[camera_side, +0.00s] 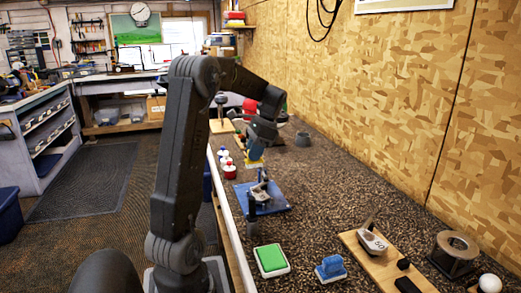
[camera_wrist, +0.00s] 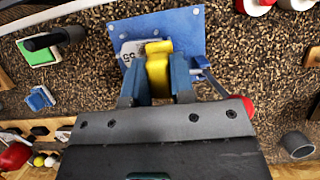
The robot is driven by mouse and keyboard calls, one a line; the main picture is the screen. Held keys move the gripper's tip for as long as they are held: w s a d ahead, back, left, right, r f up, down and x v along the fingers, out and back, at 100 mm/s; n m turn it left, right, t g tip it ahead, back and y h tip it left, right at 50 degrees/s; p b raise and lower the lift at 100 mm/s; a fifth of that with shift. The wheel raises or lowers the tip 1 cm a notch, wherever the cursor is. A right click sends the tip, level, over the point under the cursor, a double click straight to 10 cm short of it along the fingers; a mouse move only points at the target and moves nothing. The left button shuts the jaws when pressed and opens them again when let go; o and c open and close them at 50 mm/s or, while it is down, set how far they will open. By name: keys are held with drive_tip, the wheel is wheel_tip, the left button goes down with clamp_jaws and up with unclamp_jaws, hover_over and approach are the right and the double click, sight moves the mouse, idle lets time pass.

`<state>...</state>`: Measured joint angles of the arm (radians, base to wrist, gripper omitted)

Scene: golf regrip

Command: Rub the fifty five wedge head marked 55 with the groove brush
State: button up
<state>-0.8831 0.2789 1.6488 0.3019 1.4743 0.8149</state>
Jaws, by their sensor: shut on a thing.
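The wedge head (camera_wrist: 130,52) is a pale metal head with a dark marking that looks like 55. It lies on a blue plate (camera_wrist: 190,25), and it also shows in the side view (camera_side: 261,190) on the plate (camera_side: 272,208). My gripper (camera_wrist: 157,88) is shut on a yellow piece, which I take for the groove brush (camera_wrist: 158,68). In the wrist view the brush overlaps the head's right part. I cannot tell whether they touch.
A green-topped box (camera_side: 271,260) and a blue block (camera_side: 330,268) stand nearer the camera. A wooden board (camera_side: 385,268) holds another head (camera_side: 373,242). Dark tabletop is bare right of the plate.

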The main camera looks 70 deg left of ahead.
sight(256, 166)
drive_tip(key=shift+f, duration=2.7)
drive_tip(key=shift+d+f, duration=0.6)
drive_tip(key=shift+f, duration=0.25)
drive_tip(key=shift+d, duration=2.4)
drive_tip(key=a, duration=0.5)
drive_tip(key=shift+a, duration=0.35)
drive_tip(key=shift+a+r, duration=0.1)
drive_tip(key=shift+a, duration=0.15)
drive_tip(key=shift+d+r, duration=0.1)
drive_tip(key=shift+r, duration=3.85)
